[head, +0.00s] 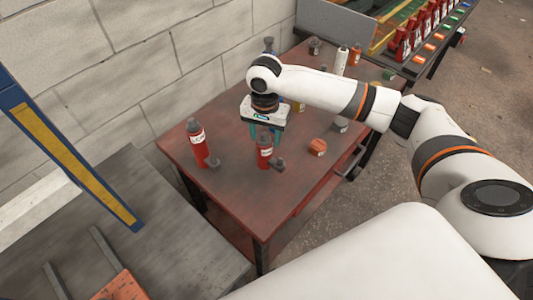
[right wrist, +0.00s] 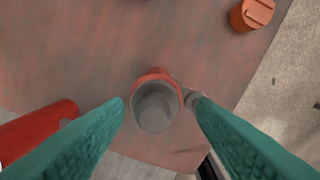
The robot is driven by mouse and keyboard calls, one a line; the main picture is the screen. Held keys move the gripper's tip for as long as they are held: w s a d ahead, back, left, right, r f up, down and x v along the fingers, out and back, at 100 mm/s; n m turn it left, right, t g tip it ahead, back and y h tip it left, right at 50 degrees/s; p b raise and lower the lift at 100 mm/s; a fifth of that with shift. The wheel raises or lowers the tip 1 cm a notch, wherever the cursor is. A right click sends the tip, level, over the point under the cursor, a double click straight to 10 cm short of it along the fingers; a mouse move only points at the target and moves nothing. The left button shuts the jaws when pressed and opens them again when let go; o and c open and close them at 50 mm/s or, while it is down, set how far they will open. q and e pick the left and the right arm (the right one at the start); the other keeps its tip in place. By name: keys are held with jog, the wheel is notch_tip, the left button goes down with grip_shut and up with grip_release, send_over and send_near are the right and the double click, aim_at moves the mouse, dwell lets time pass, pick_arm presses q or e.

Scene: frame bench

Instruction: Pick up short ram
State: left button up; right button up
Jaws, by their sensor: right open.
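The short ram (head: 264,154) is a red cylinder with a pale label and a grey top, upright on the reddish table. A small grey fitting (head: 278,163) sticks out at its base. My right gripper (head: 265,136) is directly above it, pointing down, with its teal fingers open on either side of the ram's top. In the right wrist view the ram (right wrist: 153,101) shows from above, between the fingertips. I cannot tell whether a finger touches it. A taller red ram (head: 198,146) stands to the left. My left gripper is not in view.
The table (head: 235,200) is bare toward its front edge. An orange cylinder (head: 318,147) and a grey piece (head: 341,124) lie to the right. A white bottle (head: 341,60) and other small items stand farther back. A block wall borders the left.

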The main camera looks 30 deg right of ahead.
aim_at(264, 146)
jog(key=shift+w+f+p, duration=0.15)
jog(key=shift+f+p, duration=0.25)
jog(key=shift+f, duration=2.4)
jog(key=shift+a, duration=0.1)
jog(key=shift+c, duration=0.2)
grip_shut()
jog(key=shift+w+r, duration=0.15)
